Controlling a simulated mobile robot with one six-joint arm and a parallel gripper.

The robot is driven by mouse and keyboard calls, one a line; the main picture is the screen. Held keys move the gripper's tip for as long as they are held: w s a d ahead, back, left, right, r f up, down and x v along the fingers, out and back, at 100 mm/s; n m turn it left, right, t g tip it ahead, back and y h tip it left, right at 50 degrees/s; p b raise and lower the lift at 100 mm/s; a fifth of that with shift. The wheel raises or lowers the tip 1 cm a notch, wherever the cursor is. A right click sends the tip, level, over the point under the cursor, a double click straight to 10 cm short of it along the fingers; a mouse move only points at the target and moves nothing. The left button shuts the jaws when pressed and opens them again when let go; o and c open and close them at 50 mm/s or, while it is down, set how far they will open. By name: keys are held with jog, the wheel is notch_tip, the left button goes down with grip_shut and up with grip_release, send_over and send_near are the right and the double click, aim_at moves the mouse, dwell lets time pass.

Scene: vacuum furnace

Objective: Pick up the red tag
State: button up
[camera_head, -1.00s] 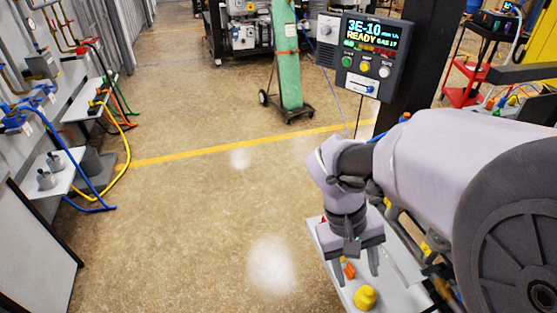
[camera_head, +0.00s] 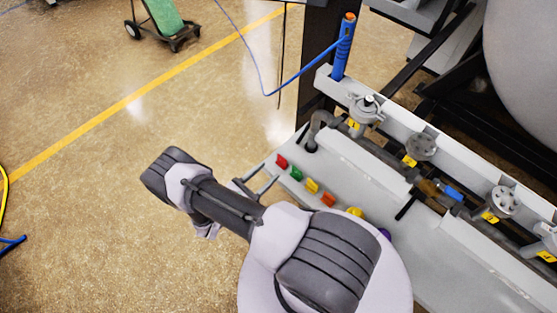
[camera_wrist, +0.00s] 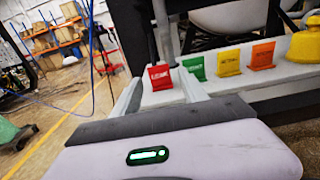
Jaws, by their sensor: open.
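The red tag (camera_head: 281,160) stands upright on the light grey shelf, at the far left end of a row of tags. My gripper (camera_head: 266,174) is open and empty, level with the shelf's left edge, its fingers pointing toward the red tag. In the wrist view the red tag (camera_wrist: 160,77) shows between the two finger ends of my gripper (camera_wrist: 159,82). I see no contact, and I cannot tell whether the tag is inside the jaws or just past them.
A green tag (camera_head: 296,173), a yellow tag (camera_head: 311,185) and an orange tag (camera_head: 328,199) follow along the shelf, then a yellow knob (camera_head: 355,211). A grey pipe (camera_head: 316,128) stands close behind the red tag. The floor (camera_head: 90,200) on the left is clear.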

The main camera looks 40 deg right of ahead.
aim_at(282, 159)
jog(key=d, duration=0.3)
jog(key=d+b, duration=0.1)
jog(key=d, duration=0.2)
jog(key=w+d+b, duration=0.1)
jog(key=d, duration=0.2)
jog(key=shift+f, duration=0.15)
jog(key=shift+a, duration=0.1)
jog(key=c, duration=1.1)
